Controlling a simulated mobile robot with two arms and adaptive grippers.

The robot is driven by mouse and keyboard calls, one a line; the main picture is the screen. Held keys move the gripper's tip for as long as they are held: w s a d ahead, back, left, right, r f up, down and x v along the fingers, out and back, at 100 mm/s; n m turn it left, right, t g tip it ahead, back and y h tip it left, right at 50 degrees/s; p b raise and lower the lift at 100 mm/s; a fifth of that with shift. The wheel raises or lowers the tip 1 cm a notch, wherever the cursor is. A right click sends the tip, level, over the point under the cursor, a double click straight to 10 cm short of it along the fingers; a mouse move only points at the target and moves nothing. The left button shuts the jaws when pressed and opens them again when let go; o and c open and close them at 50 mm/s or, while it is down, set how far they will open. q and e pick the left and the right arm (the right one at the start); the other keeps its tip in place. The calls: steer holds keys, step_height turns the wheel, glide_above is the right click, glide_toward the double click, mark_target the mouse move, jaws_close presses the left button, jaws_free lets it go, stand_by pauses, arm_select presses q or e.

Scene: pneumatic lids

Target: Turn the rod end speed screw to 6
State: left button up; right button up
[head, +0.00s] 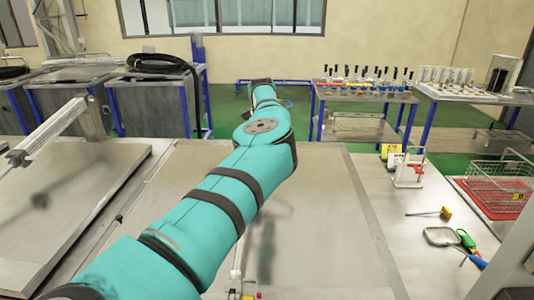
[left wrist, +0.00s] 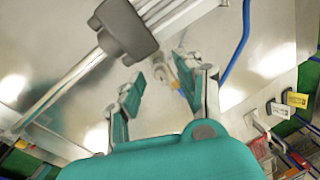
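In the left wrist view, my left gripper (left wrist: 163,76) is open, with its two teal and grey fingers spread apart. A small metal fitting with a yellow part (left wrist: 183,68) lies beyond the fingertips, nearer the right finger; I cannot tell whether it touches. A grey cylinder end block (left wrist: 122,28) with long rods sits at the upper left. The speed screw and its number marks are too small to tell. In the head view, my teal left arm hides the gripper. A pneumatic cylinder (head: 50,129) shows at the left above a metal lid (head: 60,205). My right gripper is not in view.
Right of the arm is a broad metal surface (head: 335,220), mostly bare. Tool benches (head: 362,95) stand behind.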

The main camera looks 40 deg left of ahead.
arm_select(q)
jaws_close()
steer(key=shift+m, duration=0.3)
